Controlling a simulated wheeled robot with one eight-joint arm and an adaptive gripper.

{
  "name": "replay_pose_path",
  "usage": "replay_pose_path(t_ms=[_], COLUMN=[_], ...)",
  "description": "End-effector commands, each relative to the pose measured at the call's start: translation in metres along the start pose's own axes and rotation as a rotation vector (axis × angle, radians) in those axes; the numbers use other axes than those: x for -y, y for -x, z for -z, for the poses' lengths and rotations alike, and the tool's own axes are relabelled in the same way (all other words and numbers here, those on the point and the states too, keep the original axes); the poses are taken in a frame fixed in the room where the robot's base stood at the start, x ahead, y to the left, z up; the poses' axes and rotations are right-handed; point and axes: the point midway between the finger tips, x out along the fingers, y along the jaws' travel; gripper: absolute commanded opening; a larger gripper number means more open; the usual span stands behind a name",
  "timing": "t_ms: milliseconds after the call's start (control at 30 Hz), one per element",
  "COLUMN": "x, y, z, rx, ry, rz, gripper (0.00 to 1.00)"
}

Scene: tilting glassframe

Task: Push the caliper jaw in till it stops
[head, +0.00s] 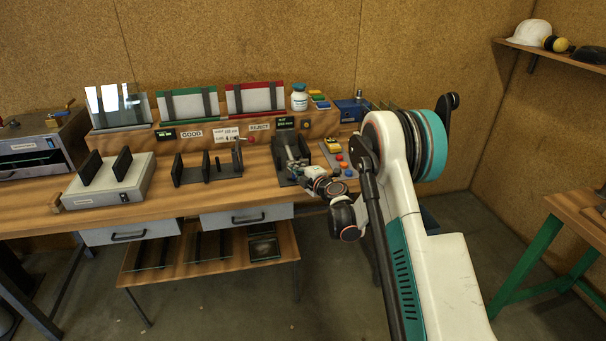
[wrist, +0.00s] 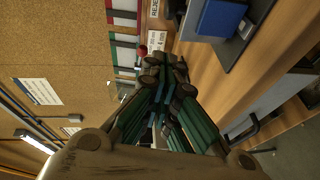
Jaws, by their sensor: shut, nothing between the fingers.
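The dark caliper fixture (head: 284,150) stands at the right part of the workbench, under a small green-lit display (head: 286,122). In the wrist view, a blue block on a grey base (wrist: 220,18) shows at the top right; it seems to be part of this fixture. I cannot tell for certain which part is the sliding jaw. My gripper (head: 290,171) is at the front right of the fixture, low over the bench. In the wrist view, its fingers (wrist: 168,72) are shut together with nothing between them, beside the blue block. Contact with the jaw cannot be made out.
A dark stand with upright plates (head: 208,172) is left of the caliper, and a grey box with two black plates (head: 110,182) farther left. A button panel (head: 338,157) is close on the right. Racks, a white bottle (head: 299,98) and a blue box (head: 352,109) line the back.

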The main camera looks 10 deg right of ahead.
Motion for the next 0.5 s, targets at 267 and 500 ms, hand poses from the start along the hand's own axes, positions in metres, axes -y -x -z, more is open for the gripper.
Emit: replay_pose_path(t_ms=[267, 500], x=[0.001, 0.000], y=[-0.045, -0.058], z=[-0.014, -0.027], rx=[0.002, 0.001], ry=[-0.001, 0.000], rz=[-0.001, 0.000], gripper=[0.00, 0.00])
